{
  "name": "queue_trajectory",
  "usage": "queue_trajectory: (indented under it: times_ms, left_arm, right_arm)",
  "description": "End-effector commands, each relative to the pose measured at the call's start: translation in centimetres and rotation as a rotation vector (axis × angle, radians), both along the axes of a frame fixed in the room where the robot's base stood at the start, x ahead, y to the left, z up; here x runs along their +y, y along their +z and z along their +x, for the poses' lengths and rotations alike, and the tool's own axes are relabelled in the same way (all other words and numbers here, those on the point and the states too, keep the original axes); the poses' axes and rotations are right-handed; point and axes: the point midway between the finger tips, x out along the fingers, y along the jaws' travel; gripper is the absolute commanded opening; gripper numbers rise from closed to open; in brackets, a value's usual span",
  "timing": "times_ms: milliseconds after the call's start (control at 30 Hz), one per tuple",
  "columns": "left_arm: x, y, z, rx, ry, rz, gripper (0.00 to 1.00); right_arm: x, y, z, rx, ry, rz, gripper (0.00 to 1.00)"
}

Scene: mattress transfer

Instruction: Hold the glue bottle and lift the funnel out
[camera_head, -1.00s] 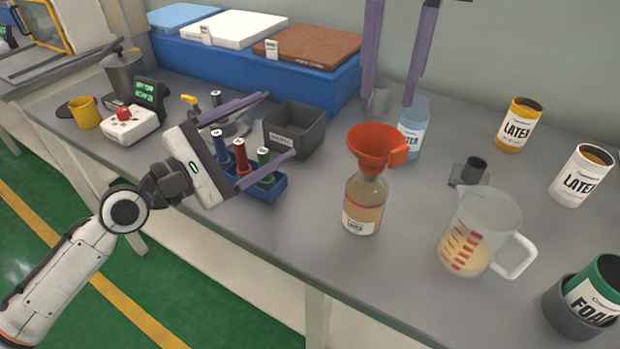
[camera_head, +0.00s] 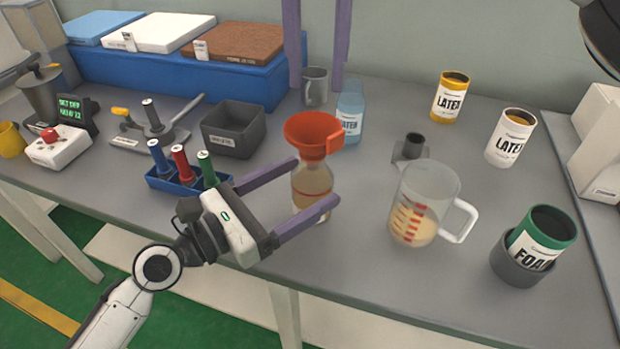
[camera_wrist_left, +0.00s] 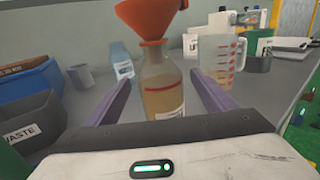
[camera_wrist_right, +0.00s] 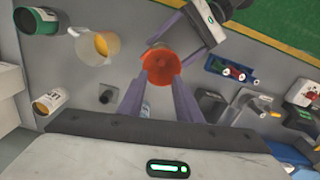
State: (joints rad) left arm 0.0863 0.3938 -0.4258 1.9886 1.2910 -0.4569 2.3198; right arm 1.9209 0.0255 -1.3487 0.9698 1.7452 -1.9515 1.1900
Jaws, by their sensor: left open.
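The glue bottle (camera_head: 313,181), clear with amber liquid, stands upright on the table. The orange-red funnel (camera_head: 312,128) sits in its neck. My left gripper (camera_head: 315,181) is open, with its fingers on either side of the bottle; the left wrist view shows the bottle (camera_wrist_left: 162,85) between the fingers, with gaps. My right gripper (camera_head: 317,84) is open, fingers pointing down from above; the arm behind them is out of view. In the right wrist view the funnel (camera_wrist_right: 161,65) lies between and beyond its fingertips, with no grip on it visible.
A measuring jug (camera_head: 424,196) stands right of the bottle. A blue bottle (camera_head: 350,117) and a metal mug (camera_head: 315,90) stand behind.

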Motion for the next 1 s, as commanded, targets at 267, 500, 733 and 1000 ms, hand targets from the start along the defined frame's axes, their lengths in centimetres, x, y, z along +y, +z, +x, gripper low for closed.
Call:
queue_trajectory:
  times_ms: [267, 500, 733, 1000]
  left_arm:
    - [-1.9, 0.0, 1.5, 0.000, 0.000, 0.001, 0.77]
    - [-2.0, -0.1, 1.6, 0.000, 0.000, 0.001, 0.77]
    - [-1.9, 0.0, 1.6, 0.000, 0.000, 0.001, 0.45]
    - [-1.9, 0.0, 1.6, 0.000, 0.000, 0.001, 0.19]
  right_arm:
    - [0.0, 0.0, 0.0, 0.000, 0.000, 0.000, 0.31]
    - [0.0, 0.0, 0.0, 0.000, 0.000, 0.000, 0.31]
    - [0.0, 0.0, 0.0, 0.000, 0.000, 0.000, 0.31]
    - [0.0, 0.0, 0.0, -0.001, 0.015, 0.000, 0.50]
